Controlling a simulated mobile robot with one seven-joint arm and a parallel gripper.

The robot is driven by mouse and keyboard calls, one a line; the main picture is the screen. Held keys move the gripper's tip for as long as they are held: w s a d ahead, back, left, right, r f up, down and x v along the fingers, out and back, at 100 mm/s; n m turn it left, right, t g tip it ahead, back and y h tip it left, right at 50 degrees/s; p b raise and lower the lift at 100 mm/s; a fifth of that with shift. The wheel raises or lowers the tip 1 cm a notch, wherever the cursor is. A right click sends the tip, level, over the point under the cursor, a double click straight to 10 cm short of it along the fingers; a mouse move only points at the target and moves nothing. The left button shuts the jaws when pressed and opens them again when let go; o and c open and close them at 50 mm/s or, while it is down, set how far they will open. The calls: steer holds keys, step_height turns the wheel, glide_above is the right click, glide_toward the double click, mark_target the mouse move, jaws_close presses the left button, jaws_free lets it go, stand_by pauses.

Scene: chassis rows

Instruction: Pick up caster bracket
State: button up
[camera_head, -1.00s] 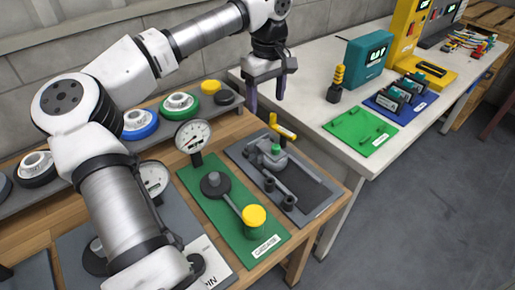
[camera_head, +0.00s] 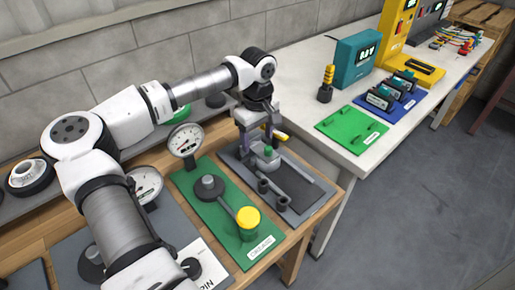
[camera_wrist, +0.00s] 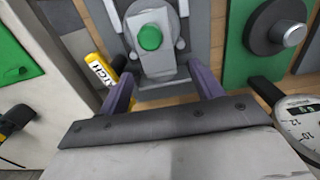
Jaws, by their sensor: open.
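The caster bracket, which I take to be the grey bracket with a green round top (camera_head: 267,158), stands on a dark grey board (camera_head: 318,190) on the wooden bench. In the wrist view the grey bracket (camera_wrist: 160,64) lies just ahead of my fingers, with its green top facing the camera. My gripper (camera_head: 258,140) is over the rear of that board, close to the bracket, and partly hides it. In the wrist view my gripper (camera_wrist: 162,84) has its two purple fingers wide apart, one toward each side of the bracket, with nothing held between them.
A yellow handle (camera_wrist: 98,68) lettered "TCH" is close beside the left finger. A dial gauge (camera_head: 185,142) and a green board (camera_head: 212,222) with a yellow knob are left of the grey board. A white table (camera_head: 340,100) with several devices stands to the right.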

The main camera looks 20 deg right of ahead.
steer(key=shift+f, duration=1.2)
steer(key=c, duration=1.3)
steer(key=shift+d+r, duration=0.1)
steer(key=shift+r, duration=0.1)
